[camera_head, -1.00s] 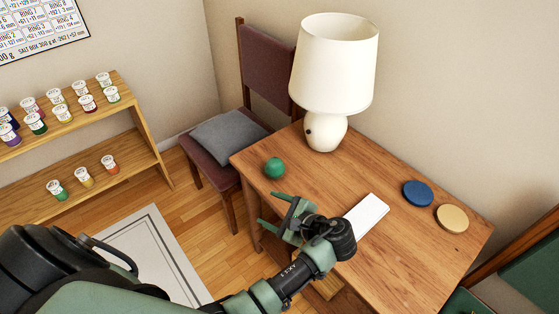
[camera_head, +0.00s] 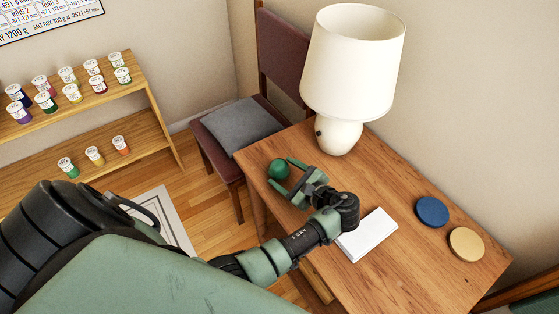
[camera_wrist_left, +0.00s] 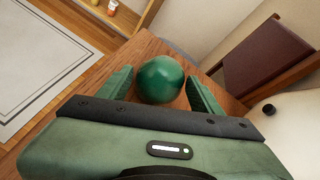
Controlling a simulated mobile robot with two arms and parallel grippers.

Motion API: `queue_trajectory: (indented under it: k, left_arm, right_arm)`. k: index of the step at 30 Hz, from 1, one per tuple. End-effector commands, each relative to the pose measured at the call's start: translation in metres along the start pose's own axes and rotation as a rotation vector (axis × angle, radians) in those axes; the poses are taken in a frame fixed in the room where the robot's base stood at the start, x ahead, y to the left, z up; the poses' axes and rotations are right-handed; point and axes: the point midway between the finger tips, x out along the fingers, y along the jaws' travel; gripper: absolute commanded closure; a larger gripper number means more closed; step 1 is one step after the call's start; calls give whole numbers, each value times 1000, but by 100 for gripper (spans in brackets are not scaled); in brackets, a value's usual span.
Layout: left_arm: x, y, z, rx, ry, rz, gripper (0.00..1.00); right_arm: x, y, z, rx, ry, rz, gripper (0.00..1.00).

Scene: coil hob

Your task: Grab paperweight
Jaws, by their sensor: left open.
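The paperweight is a green ball (camera_head: 279,170) near the left corner of the wooden table (camera_head: 420,275). In the left wrist view the paperweight (camera_wrist_left: 160,80) lies between the two fingers, with a gap visible on each side. My left gripper (camera_head: 284,175) is open, its fingers around the ball's sides. It also shows in the left wrist view (camera_wrist_left: 160,92), with the ball near its fingertips. I cannot tell whether either finger touches the ball. My right gripper is not in view.
A white lamp (camera_head: 352,65) stands on the table close behind the gripper. A white pad (camera_head: 367,235), a blue disc (camera_head: 432,211) and a tan disc (camera_head: 466,244) lie to the right. A chair (camera_head: 280,60) with a grey cushion (camera_head: 245,126) stands beyond the table's edge.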

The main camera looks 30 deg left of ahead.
Motion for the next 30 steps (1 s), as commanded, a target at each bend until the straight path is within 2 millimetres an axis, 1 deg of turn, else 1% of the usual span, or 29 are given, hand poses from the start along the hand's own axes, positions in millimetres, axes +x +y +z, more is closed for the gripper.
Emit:
queue_trajectory:
  k: [1, 3, 6, 10, 11, 12, 14, 15, 17, 18, 26, 30]
  left_arm:
    - [8, 0, 1, 2, -2, 1, 35]
    - [16, 0, 0, 0, 0, 1, 35]
    - [20, 0, 0, -1, 1, 0, 35]
    - [19, 0, 0, -1, 2, 0, 35]
    - [19, 0, 0, -1, 2, 0, 41]
    - [19, 0, 0, -1, 2, 0, 52]
    - [19, 0, 0, -1, 2, 0, 68]
    - [19, 0, 0, -1, 2, 0, 80]
    - [19, 0, 0, -1, 2, 0, 96]
    - [19, 0, 0, -1, 2, 0, 100]
    - [18, -1, 2, -2, 0, -2, 100]
    - [16, -4, 8, -3, 0, -2, 100]
  right_arm:
    - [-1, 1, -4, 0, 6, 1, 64]
    - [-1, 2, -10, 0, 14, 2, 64]
    - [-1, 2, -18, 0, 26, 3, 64]
    - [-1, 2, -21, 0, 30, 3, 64]
    - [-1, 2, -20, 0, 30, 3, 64]
    - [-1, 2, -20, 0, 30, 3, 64]
    - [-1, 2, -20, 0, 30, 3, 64]
    - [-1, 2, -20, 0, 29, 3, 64]
    - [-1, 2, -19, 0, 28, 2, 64]
    - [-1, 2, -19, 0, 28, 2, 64]
    - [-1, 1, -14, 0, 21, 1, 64]
    - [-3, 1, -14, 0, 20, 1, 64]
